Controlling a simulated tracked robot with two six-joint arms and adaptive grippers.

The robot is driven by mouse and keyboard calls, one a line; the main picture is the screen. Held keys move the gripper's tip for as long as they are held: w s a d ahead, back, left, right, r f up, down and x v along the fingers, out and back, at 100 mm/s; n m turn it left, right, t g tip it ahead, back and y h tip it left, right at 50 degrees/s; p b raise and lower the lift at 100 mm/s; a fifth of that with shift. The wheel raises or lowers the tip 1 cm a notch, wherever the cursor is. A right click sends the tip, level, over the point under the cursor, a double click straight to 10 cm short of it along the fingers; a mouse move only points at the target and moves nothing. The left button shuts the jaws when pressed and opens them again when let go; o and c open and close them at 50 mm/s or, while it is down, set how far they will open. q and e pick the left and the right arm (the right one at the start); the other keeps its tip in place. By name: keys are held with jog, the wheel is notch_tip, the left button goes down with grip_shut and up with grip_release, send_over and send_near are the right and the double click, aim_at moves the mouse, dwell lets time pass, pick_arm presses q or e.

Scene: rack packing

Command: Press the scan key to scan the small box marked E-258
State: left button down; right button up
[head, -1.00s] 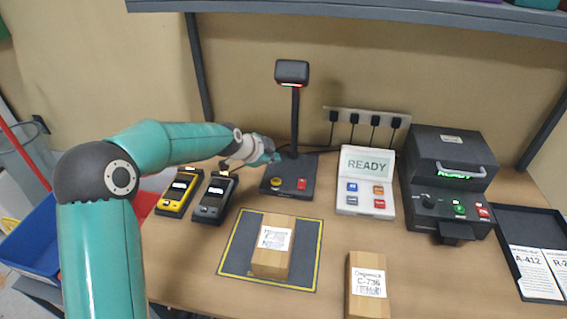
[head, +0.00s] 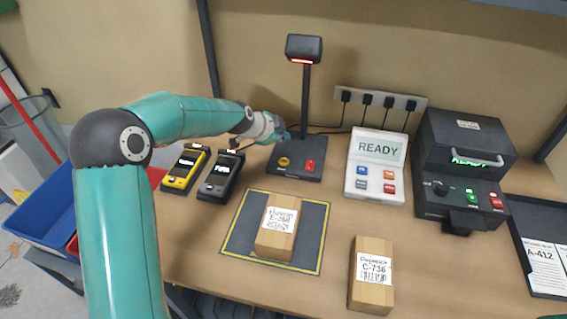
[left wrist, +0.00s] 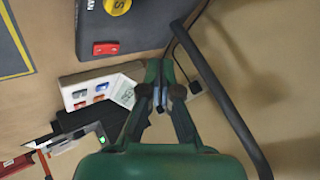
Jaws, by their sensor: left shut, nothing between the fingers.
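The small box (head: 278,226) bears a white label that reads like E-258, slightly blurred. It lies label up on the dark mat with a yellow border (head: 308,240). Behind it stands the scanner (head: 304,49) on a post above a dark base (head: 292,174). The base carries a yellow round key (head: 284,161) and a red key (head: 309,166). In the left wrist view the yellow key (left wrist: 117,5) is cut by the top edge, with part of "SCAN" lettering beside it. My left gripper (head: 282,134) is shut and empty, behind and left of the keys, apart from them.
A second box marked C-736 (head: 372,273) lies front right. Two handheld devices, yellow (head: 186,168) and dark (head: 220,176), lie left of the base. A console reading READY (head: 377,150) and a dark machine (head: 462,165) stand right. Cables run behind the base.

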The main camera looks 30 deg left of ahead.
aim_at(283, 162)
pick_arm(q)
notch_tip(283, 162, down, 5)
jog(key=b, duration=0.3)
jog(key=shift+f, duration=0.2)
jog(key=shift+f+b, duration=0.6)
jog(key=shift+b, duration=0.4)
dwell(0.3)
jog(key=shift+f+b, duration=0.3)
jog(key=shift+b, duration=0.35)
jog(key=shift+f+b, duration=0.4)
jog(key=shift+b, duration=0.2)
dwell(0.5)
jog(key=shift+r, duration=0.15)
dwell(0.3)
jog(key=shift+r+p, duration=0.35)
jog(key=shift+r, duration=0.3)
